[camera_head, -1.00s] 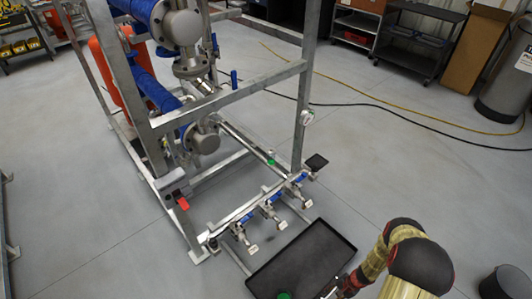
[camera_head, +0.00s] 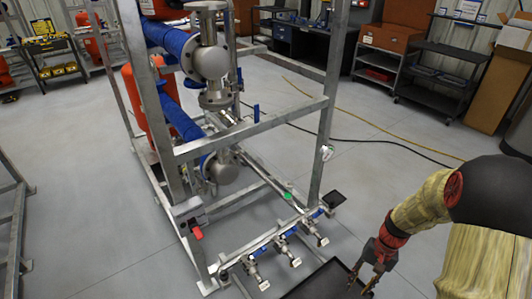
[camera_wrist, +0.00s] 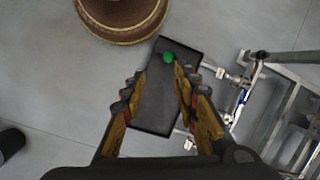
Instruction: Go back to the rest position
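My gripper (camera_head: 368,282) is at the lower right of the head view, above the dark tray (camera_head: 318,284) on the floor. In the wrist view my gripper (camera_wrist: 160,82) shows its two yellow-and-black fingers spread apart, with nothing held between them. The tray (camera_wrist: 152,118) lies below, seen between and beyond the fingers. A small green object (camera_wrist: 168,57) is at the tray's far end; the lower frame edge cuts off that part of the tray in the head view. My arm is bent, reaching in from the right.
The metal skid frame (camera_head: 250,130) stands left of my arm, with several blue-handled valves (camera_head: 283,241) along its low front rail. Another green piece (camera_head: 288,196) is on the skid. A cable and a yellow hose cross the floor. Carts (camera_head: 440,82) stand at the back right.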

